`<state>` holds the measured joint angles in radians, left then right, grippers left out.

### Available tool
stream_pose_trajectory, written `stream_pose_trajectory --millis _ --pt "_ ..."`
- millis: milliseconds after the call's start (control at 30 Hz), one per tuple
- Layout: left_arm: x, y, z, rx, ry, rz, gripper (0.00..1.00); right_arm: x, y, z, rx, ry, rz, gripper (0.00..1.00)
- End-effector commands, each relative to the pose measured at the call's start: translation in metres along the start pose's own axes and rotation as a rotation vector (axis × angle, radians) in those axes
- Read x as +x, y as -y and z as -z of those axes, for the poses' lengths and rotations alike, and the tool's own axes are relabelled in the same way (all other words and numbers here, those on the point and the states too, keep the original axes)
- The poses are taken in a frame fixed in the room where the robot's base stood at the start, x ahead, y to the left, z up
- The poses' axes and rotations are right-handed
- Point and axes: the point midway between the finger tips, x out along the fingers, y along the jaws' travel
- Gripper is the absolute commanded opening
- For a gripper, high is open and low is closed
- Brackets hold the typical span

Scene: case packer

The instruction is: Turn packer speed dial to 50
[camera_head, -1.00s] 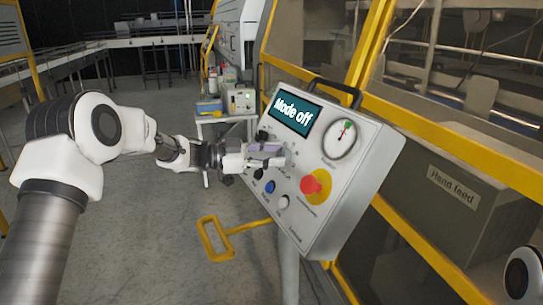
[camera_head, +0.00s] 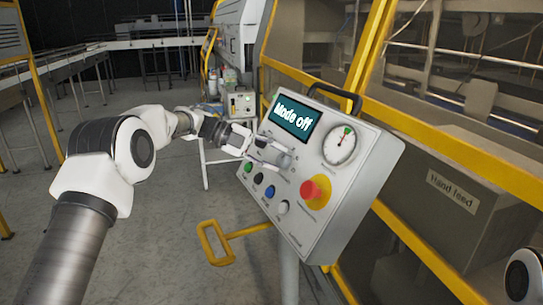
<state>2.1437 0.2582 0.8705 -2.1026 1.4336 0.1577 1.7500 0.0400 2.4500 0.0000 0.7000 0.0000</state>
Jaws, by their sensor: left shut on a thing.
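A round white gauge (camera_head: 339,146) with a needle is right of the screen. My left gripper (camera_head: 268,149) reaches in from the left, at the panel just below the screen. It is shut on a small dial there, mostly hidden by the fingers; its pointer and scale cannot be read. A grey round part (camera_head: 286,161) shows by the fingertips. My right gripper is not in view.
Below the gripper are a blue button (camera_head: 270,192), a white button (camera_head: 282,207), small dark and green buttons, and a red mushroom button (camera_head: 314,191) on yellow. A yellow guard frame (camera_head: 440,120) stands at right. Open floor lies at left.

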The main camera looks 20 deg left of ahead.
Motion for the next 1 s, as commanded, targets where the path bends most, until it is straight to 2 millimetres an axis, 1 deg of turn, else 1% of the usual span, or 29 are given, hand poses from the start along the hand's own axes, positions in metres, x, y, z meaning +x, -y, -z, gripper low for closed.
stream_pose_trajectory --millis 67,533,767,1000 --pt "0.003 -0.003 -0.001 0.056 0.001 -0.044 0.05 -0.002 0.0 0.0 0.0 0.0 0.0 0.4" --pt "0.005 0.0 0.001 0.441 0.019 -0.269 0.05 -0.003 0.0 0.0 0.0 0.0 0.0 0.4" --pt "0.006 0.0 0.002 0.629 0.028 -0.379 0.05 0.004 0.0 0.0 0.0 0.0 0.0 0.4" --pt "0.007 0.001 0.003 0.825 0.038 -0.492 0.05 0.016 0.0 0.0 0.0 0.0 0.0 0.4"
